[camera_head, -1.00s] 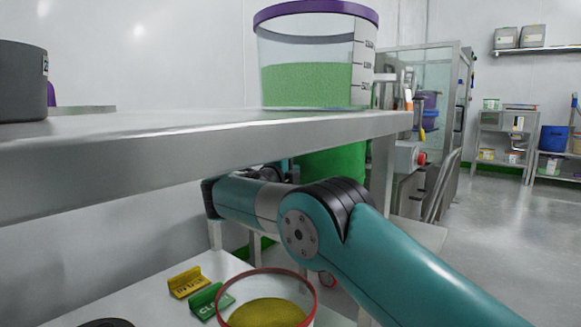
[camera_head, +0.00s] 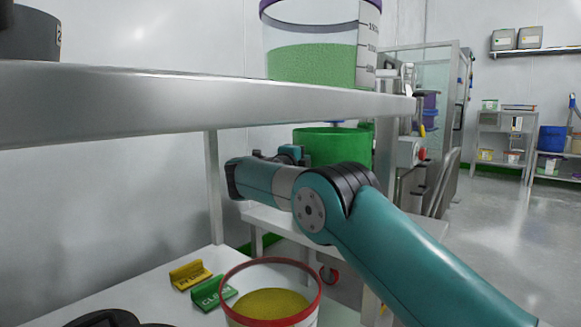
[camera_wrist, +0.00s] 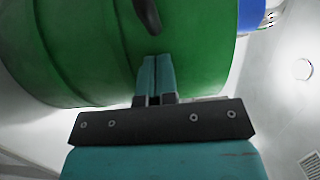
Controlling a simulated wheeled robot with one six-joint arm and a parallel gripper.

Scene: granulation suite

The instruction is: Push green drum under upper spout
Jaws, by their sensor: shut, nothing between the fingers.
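The green drum (camera_head: 334,147) stands beyond the far end of the shelf, its top just below the shelf's level in the head view. It fills much of the wrist view (camera_wrist: 90,55) as a ribbed green wall. My gripper (camera_wrist: 155,62) is shut and empty, its fingertips together at the drum's side; whether they touch it I cannot tell. In the head view my gripper (camera_head: 296,154) is partly hidden at the drum's left. A small blue part (camera_head: 337,122) shows just above the drum; I cannot tell whether it is the upper spout.
A steel shelf (camera_head: 180,98) runs above my arm, bearing a clear tub of green granules (camera_head: 312,62). Below are a red-rimmed tub of yellow powder (camera_head: 268,300), a yellow sign (camera_head: 188,275) and a green sign (camera_head: 213,294). Open floor (camera_head: 490,240) lies to the right.

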